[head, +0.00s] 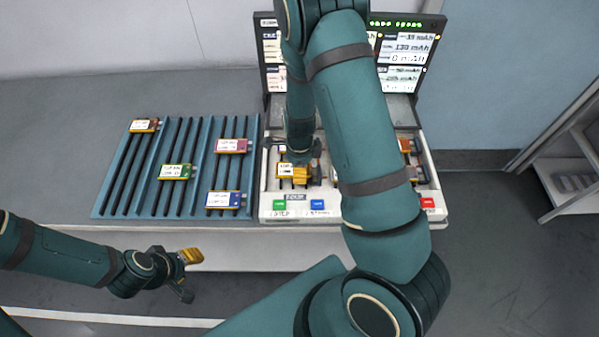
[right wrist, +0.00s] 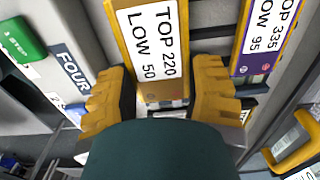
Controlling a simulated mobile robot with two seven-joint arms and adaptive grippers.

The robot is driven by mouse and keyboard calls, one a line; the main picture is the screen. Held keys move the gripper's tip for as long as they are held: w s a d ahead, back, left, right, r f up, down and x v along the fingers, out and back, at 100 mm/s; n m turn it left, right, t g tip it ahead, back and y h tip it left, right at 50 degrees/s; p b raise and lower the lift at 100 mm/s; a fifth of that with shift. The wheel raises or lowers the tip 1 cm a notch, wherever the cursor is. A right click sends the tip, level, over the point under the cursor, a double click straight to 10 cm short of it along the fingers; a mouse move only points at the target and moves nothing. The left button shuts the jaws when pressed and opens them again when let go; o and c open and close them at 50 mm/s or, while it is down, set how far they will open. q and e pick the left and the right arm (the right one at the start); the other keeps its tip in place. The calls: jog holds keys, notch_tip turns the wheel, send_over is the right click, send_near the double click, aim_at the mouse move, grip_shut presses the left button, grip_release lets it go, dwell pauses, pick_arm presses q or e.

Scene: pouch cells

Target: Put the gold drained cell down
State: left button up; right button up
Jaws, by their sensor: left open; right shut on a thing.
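A gold-edged cell (right wrist: 152,45) with a white label reading "TOP 220 LOW 50" lies between the yellow fingers of my right gripper (right wrist: 160,98), which is shut on it. In the head view my right gripper (head: 301,174) is over the left part of the white charger (head: 265,205), and the held cell's label (head: 286,169) shows just left of the fingers. My arm hides the charger's middle. Whether the cell rests on the charger I cannot tell. My left gripper (head: 188,272) is open and empty, in front of the bench.
The blue slotted rack (head: 100,205) left of the charger holds a green-marked cell (head: 175,171), a pink one (head: 231,146), a blue one (head: 223,199) and a red-gold one (head: 145,125). A purple-marked cell (right wrist: 262,45) sits close beside the held one. A display (head: 408,55) stands behind.

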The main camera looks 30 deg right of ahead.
notch_tip(320, 180, down, 2)
jog(key=shift+w+f, duration=0.1)
jog(key=shift+f, duration=0.1)
jog(key=shift+f, duration=0.1)
jog(key=o, duration=1)
notch_tip(320, 180, up, 12)
jog(key=shift+r+p, duration=0.2)
jog(key=shift+p, duration=1.05)
